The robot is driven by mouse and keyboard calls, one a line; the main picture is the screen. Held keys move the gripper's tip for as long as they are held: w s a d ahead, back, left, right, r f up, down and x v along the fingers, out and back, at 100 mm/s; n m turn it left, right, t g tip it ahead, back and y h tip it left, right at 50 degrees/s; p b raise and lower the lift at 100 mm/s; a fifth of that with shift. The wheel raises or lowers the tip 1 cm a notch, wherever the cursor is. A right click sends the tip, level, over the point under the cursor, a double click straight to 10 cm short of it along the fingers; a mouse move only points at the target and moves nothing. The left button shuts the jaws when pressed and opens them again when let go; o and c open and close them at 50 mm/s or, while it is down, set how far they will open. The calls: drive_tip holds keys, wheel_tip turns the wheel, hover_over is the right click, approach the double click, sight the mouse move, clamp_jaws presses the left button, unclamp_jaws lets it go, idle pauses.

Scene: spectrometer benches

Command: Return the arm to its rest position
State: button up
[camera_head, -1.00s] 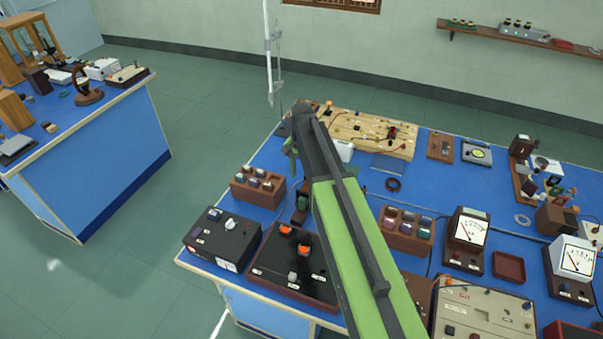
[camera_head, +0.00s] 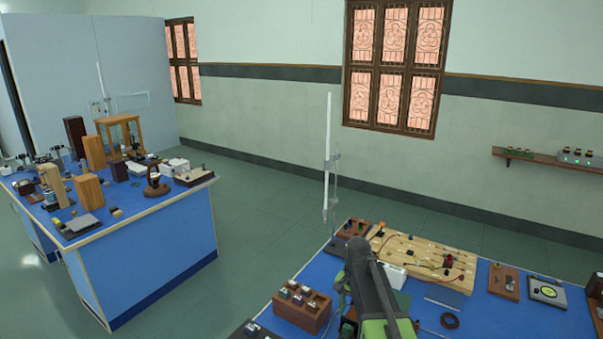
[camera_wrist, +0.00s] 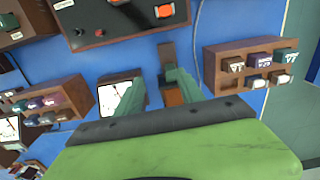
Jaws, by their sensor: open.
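My arm (camera_head: 370,285) rises from the bottom of the head view, green with a dark upper joint, over the right-hand blue bench (camera_head: 485,322).
A wooden rack of small blocks (camera_head: 301,306) stands left of the arm; a wooden circuit board (camera_head: 423,256) lies behind it. A black box with orange knobs (camera_wrist: 125,14) is at the top of the wrist view. Open floor separates the benches; another bench (camera_head: 150,262) stands left.

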drive_tip(key=s+f+n+b, duration=0.1)
drive_tip(key=s+f+n, duration=0.1)
drive_tip(key=s, duration=0.4)
drive_tip(key=s+f+n+b, duration=0.1)
drive_tip(key=s+f+n, duration=0.1)
drive_tip(key=s+n, duration=0.2)
drive_tip(key=s, duration=0.3)
drive_tip(key=shift+s, duration=0.3)
drive_tip(key=shift+c, duration=0.2)
idle(1.9)
